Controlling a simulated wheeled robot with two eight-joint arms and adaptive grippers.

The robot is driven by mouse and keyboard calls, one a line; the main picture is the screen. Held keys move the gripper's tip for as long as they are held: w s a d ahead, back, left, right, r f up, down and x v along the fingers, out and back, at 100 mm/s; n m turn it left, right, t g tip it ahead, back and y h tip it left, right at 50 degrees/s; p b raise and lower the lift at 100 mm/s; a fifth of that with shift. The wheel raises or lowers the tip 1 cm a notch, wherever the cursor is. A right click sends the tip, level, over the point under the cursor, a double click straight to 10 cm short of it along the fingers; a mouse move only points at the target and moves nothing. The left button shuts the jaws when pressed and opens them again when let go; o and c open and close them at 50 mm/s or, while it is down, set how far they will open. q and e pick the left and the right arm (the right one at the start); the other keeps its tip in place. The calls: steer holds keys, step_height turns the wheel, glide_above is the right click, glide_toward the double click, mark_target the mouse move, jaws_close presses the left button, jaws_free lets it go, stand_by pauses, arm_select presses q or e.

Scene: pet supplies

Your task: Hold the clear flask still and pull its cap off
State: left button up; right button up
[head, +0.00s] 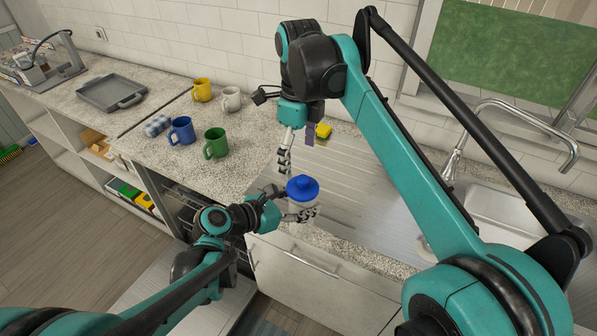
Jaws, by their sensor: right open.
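The clear flask (300,205) with its blue cap (303,188) is at the front edge of the counter, right of the mugs. My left gripper (297,202) comes in from the left with its fingers on either side of the flask's body, below the cap, and looks shut on it. The fingers hide much of the flask, and I cannot see its base. My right gripper (285,152) is open and empty, pointing down, above and behind the cap and apart from it.
Yellow (202,90), white (231,99), blue (181,131) and green (215,143) mugs stand left on the counter. A yellow sponge (323,131) lies behind my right gripper. The sink (490,190) and tap (530,115) are at right. A grey tray (110,92) is far left.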

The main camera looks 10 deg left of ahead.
mark_target(299, 176)
step_height(299, 176, down, 7)
steer(key=shift+f, duration=0.1)
stand_by(0.3)
jaws_close()
steer(key=shift+w+r, duration=0.1)
steer(key=shift+r, duration=0.1)
stand_by(0.5)
steer(key=shift+r, duration=0.15)
stand_by(0.5)
steer(key=shift+r, duration=0.95)
